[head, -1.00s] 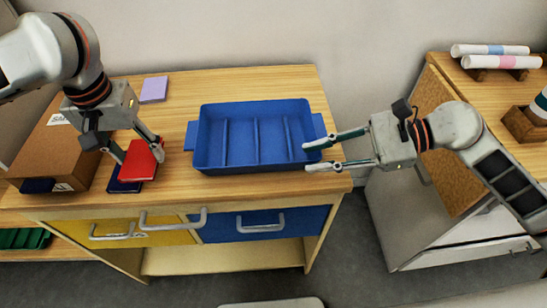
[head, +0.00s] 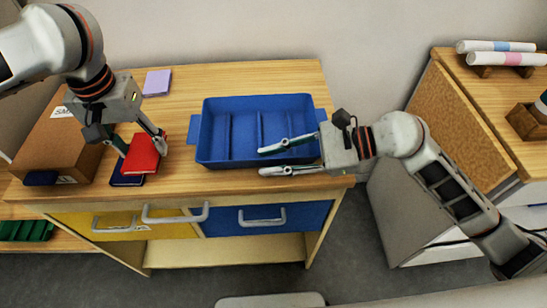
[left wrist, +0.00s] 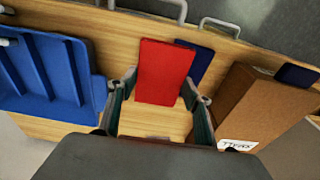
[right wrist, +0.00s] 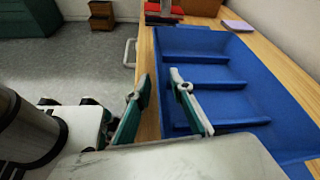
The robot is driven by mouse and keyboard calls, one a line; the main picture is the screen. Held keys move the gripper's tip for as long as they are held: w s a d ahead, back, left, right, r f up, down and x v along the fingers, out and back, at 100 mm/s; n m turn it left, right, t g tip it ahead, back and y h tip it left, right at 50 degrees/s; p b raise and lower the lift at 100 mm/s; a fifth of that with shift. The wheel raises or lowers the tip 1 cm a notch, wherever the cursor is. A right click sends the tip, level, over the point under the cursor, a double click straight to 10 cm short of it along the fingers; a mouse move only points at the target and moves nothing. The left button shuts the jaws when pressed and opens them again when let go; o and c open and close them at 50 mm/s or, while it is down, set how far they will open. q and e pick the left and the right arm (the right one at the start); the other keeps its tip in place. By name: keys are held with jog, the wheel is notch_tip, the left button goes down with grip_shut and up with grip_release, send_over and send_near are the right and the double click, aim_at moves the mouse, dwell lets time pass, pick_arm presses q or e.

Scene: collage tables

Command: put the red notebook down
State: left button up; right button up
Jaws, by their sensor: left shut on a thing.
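The red notebook (head: 142,155) is between the fingers of my left gripper (head: 142,144), which is shut on it. In the left wrist view the red notebook (left wrist: 163,70) extends beyond the fingers toward the table's front edge. A dark blue notebook (head: 124,179) lies beside and partly under it in the head view; whether the two touch is unclear. My right gripper (head: 262,161) is open and empty, with its fingers apart at the front right of the blue tray (head: 190,130).
A brown cardboard box (head: 60,150) stands left of the notebooks. A lilac pad (head: 157,82) lies at the back. The wooden tabletop (head: 178,180) is clear between the red notebook and the tray. Drawers with handles (head: 175,214) are below the front edge.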

grip_shut()
pick_arm(q)
jog(key=w+d+r, duration=0.1)
jog(key=d, duration=0.3)
jog(key=w+d+r, duration=0.2)
jog(key=d, duration=0.2)
jog(key=w+d+r, duration=0.1)
jog(key=w+d, duration=0.1)
jog(key=d, duration=0.2)
jog(key=shift+r, duration=0.2)
notch_tip(320, 180, up, 4)
send_over(259, 132)
jog(key=shift+t, duration=0.3)
jog(key=f, duration=0.9)
jog(key=shift+s+f, duration=0.3)
jog(key=shift+s, duration=0.05)
